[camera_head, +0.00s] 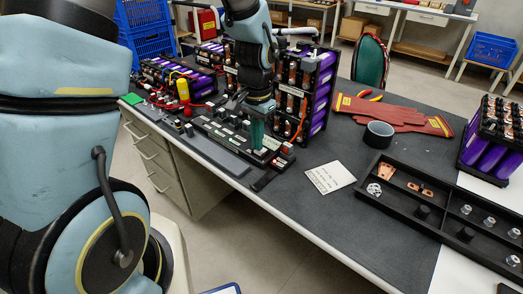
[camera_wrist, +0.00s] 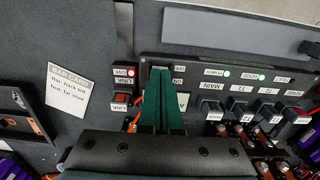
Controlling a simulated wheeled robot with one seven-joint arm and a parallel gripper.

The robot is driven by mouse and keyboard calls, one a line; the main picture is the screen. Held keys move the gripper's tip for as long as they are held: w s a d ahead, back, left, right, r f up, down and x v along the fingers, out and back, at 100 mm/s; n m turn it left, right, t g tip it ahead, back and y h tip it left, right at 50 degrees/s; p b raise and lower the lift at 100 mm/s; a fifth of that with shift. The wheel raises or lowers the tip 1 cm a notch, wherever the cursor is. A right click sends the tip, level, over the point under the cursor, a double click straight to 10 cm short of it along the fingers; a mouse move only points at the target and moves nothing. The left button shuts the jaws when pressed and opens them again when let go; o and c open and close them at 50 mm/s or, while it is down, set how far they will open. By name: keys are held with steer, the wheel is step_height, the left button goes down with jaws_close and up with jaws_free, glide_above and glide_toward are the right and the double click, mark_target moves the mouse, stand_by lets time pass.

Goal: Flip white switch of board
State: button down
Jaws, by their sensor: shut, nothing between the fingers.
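The board is a dark panel (camera_wrist: 203,86) with labels, lit green lamps and a row of switches; it also lies along the near table edge in the head view (camera_head: 222,136). My gripper (camera_wrist: 161,74) has two green fingers pressed together with nothing between them. Its tips are over the left end of the board, beside small white ON and OFF labels. In the head view my gripper (camera_head: 257,138) points down at the board's right end. A pale edge shows at the fingertips, but the fingers hide most of that spot. I cannot tell the white switch's position or whether I touch it.
A small link box (camera_wrist: 124,85) with a red lamp and red button stands left of the fingers. A white bar card (camera_wrist: 67,88) lies further left. Battery racks with purple cells (camera_head: 320,90) stand behind the board. A black parts tray (camera_head: 450,232) is at right.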

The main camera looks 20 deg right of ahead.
steer(key=shift+f+b, duration=0.45)
steer(key=shift+f, duration=0.25)
steer(key=shift+r, duration=0.1)
step_height(320, 180, up, 7)
steer(key=p, duration=0.6)
stand_by(0.4)
steer(key=a+r+n, duration=0.2)
steer(key=a+n, duration=0.1)
steer(key=a, duration=0.5)
steer(key=a+r+n+t, duration=0.1)
steer(key=a+r+n, duration=0.2)
steer(key=a, duration=0.6)
steer(key=w+a+r+n, duration=0.1)
steer(key=a+r+n, duration=0.2)
steer(key=a+n, duration=0.2)
steer(key=a, duration=0.3)
steer(key=shift+a+t, duration=0.2)
steer(key=shift+t, duration=0.1)
